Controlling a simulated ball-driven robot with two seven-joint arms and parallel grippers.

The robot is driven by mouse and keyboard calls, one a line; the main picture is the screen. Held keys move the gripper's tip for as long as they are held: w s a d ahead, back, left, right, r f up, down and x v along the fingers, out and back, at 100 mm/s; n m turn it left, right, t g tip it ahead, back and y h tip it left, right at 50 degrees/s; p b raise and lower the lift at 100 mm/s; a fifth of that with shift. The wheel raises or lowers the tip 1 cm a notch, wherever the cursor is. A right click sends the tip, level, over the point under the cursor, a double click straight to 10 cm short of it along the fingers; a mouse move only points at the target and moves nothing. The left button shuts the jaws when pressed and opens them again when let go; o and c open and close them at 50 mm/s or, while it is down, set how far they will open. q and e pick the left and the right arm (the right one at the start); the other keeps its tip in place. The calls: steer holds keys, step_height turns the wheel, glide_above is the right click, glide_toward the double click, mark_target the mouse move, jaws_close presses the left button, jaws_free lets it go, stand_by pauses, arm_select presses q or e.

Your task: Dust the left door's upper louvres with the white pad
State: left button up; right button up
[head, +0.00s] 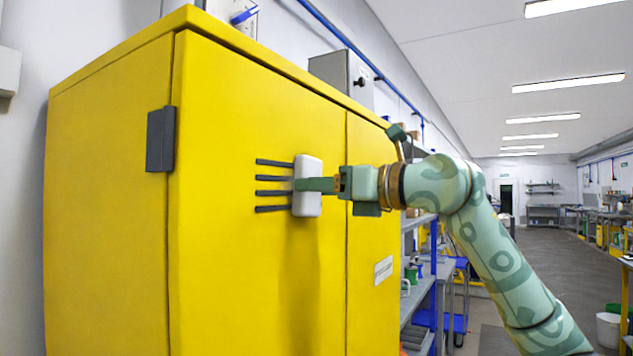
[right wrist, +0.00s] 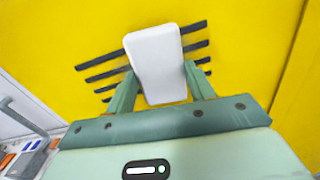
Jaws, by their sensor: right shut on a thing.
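The yellow cabinet's left door (head: 225,270) carries a set of dark upper louvres (head: 271,193), several horizontal slots. The white pad (head: 308,170) stands upright over the right part of the louvres and hides their right ends in the head view. My right gripper (head: 300,185) is shut on the white pad from the right. In the right wrist view the white pad (right wrist: 157,65) sits between the two green fingers, and louvres (right wrist: 105,65) show on both sides of it. The pad is at or very close to the door face; I cannot tell whether it touches. My left gripper is not in view.
A dark hinge (head: 161,139) sits on the cabinet's left edge. A grey box (head: 343,77) stands behind the cabinet top. A white label (head: 383,270) is on the right door. Shelves (head: 419,270) and a blue cart (head: 456,310) stand beyond; open floor lies right.

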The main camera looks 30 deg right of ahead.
steer(key=shift+w+d+p, duration=1.1)
steer(key=shift+d+p, duration=0.3)
steer(key=shift+d, duration=0.45)
steer(key=shift+s+a, duration=0.9)
steer(key=shift+a, duration=0.6)
steer(key=shift+s+a, duration=0.85)
steer(key=shift+a, duration=0.7)
steer(key=shift+s+a, duration=0.9)
steer(key=shift+a, duration=0.6)
steer(key=shift+s+d, duration=0.1)
steer(key=shift+s+d, duration=0.1)
steer(key=shift+s, duration=0.1)
steer(key=shift+b+v, duration=0.85)
steer(key=shift+v, duration=1.8)
